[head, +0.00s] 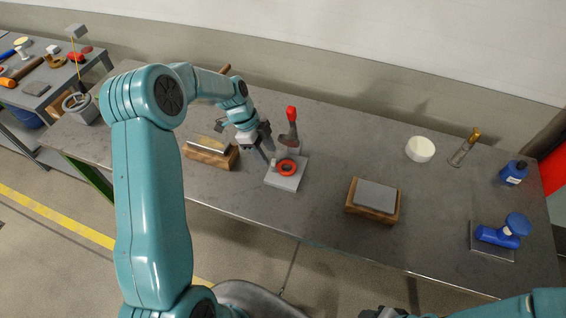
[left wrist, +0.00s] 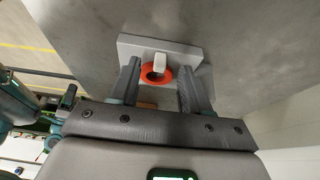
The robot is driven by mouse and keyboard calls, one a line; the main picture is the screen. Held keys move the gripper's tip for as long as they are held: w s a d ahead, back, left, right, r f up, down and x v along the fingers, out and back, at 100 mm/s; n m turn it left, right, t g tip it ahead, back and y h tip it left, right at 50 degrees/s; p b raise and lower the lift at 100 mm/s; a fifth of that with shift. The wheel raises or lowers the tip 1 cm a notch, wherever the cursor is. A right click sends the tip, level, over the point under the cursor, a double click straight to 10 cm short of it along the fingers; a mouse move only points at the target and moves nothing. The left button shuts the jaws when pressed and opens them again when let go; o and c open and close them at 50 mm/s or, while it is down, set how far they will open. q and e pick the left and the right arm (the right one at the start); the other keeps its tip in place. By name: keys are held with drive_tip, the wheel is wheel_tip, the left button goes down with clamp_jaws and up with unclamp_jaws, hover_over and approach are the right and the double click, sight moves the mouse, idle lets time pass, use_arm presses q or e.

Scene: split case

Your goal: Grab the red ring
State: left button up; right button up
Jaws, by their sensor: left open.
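The red ring (head: 287,167) lies on a light grey plate (head: 284,182) on the workbench, around a pale upright post. In the left wrist view the ring (left wrist: 148,75) shows between my left gripper's fingers, with the post (left wrist: 159,62) through it and the plate (left wrist: 190,52) behind. My left gripper (head: 269,154) is open, just left of the ring in the head view. In the left wrist view its fingertips (left wrist: 157,68) are on either side of the ring, and I cannot tell whether they touch it. My right gripper's fingers are not clearly visible.
A red-handled clamp (head: 291,125) stands right behind the plate. A wooden block with a metal top (head: 210,152) is left of the gripper. A grey-topped wooden block (head: 373,199) is to the right, with bare bench between. A white cylinder (head: 420,149) stands farther back.

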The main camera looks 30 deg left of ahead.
sight(274, 161)
use_arm(q)
drive_tip(key=shift+x, duration=1.25)
drive_tip(key=shift+d+f, duration=0.15)
drive_tip(key=shift+d, duration=0.05)
clamp_jaws()
use_arm(e)
drive_tip(key=shift+r, duration=0.6)
